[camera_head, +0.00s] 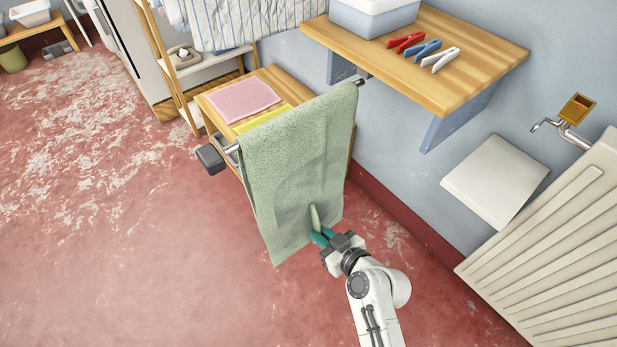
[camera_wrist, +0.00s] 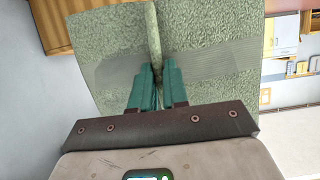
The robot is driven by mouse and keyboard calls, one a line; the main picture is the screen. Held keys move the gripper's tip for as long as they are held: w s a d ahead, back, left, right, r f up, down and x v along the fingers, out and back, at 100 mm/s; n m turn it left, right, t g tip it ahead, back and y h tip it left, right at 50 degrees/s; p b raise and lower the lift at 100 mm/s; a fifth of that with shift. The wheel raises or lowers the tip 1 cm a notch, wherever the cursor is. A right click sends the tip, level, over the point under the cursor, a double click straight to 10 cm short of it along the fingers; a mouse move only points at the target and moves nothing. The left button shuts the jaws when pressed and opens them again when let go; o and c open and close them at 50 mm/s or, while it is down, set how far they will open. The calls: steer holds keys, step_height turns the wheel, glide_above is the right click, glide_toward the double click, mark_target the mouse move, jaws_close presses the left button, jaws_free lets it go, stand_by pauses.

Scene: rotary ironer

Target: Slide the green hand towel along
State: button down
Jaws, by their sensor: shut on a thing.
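In the wrist view the towel (camera_wrist: 205,45) fills the upper middle, and the pinched fold runs up from between the fingers (camera_wrist: 158,85). The back layer of the towel is mostly hidden.
A wooden wall shelf (camera_head: 470,65) with red, blue and white pegs (camera_head: 422,48) and a bin (camera_head: 374,15) is above right. A low wooden unit with a pink cloth (camera_head: 243,99) stands behind the towel. A radiator (camera_head: 560,240) is at right. The red floor (camera_head: 120,220) at left is clear.

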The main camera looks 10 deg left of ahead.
steer(key=shift+s+a+p, duration=0.4)
steer(key=shift+s+a, duration=0.3)
steer(key=shift+s, duration=0.2)
steer(key=c, duration=1.1)
jaws_free()
steer(key=shift+o, duration=0.2)
steer(key=shift+d, duration=0.1)
steer(key=p+v, duration=0.1)
steer(key=v, duration=0.5)
steer(key=shift+p, duration=0.35)
